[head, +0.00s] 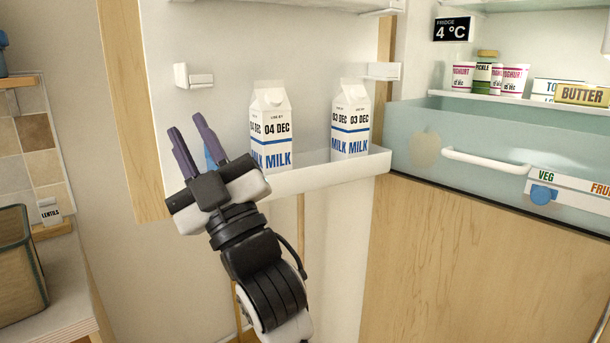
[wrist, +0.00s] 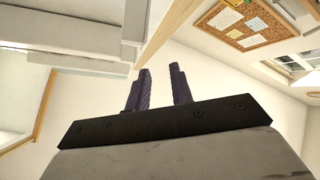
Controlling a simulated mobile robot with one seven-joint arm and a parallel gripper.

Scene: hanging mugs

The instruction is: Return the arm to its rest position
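My gripper (head: 190,138) is raised in front of the open fridge door, left of the two milk cartons. Its two dark fingers point up and stand apart with a gap between them. In the wrist view the fingers (wrist: 155,88) are also apart, with nothing between them. My arm runs down from the gripper to the bottom of the head view. One milk carton (head: 271,125) reads 04 DEC and stands upright on the door shelf. The other milk carton (head: 350,118) reads 03 DEC and stands upright to its right.
The door shelf (head: 375,163) is partly hidden by my gripper. The fridge drawer (head: 480,125) is at right, with yoghurt, pickle and butter (head: 585,95) above it. A bin (head: 18,270) stands on the counter at left. A corkboard (wrist: 245,22) hangs on the wall in the wrist view.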

